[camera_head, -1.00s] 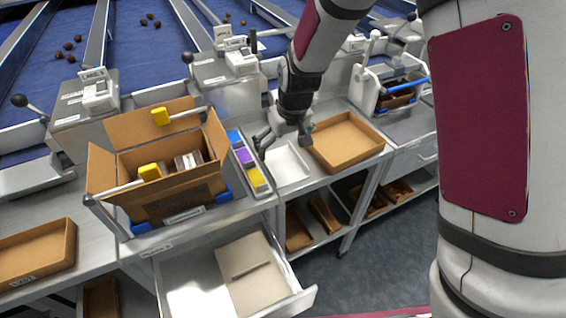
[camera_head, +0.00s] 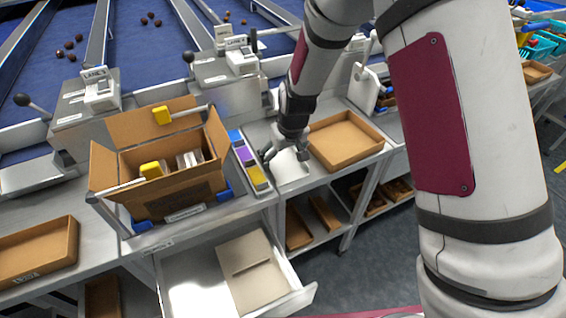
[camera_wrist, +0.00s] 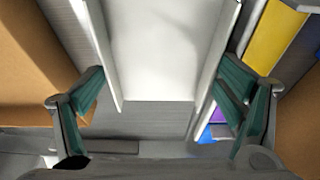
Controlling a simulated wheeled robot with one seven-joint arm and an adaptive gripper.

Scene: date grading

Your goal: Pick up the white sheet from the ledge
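The white sheet (camera_head: 291,175) lies on the ledge between the colored boxes and a cardboard tray. In the wrist view the white sheet (camera_wrist: 172,45) fills the upper middle, in a shallow holder with raised side edges. My gripper (camera_head: 286,154) is right above the sheet's far part in the head view and hides some of it. In the wrist view my gripper (camera_wrist: 162,88) is open, with one green-padded finger on each side of the sheet's near end. Nothing is held between the fingers. I cannot tell whether the fingertips touch the holder.
A row of blue, purple and yellow boxes (camera_head: 256,176) stands close on the left. An open carton (camera_head: 181,196) is beyond them. A shallow cardboard tray (camera_head: 363,161) is close on the right. An open drawer (camera_head: 190,283) with a beige folder juts out below.

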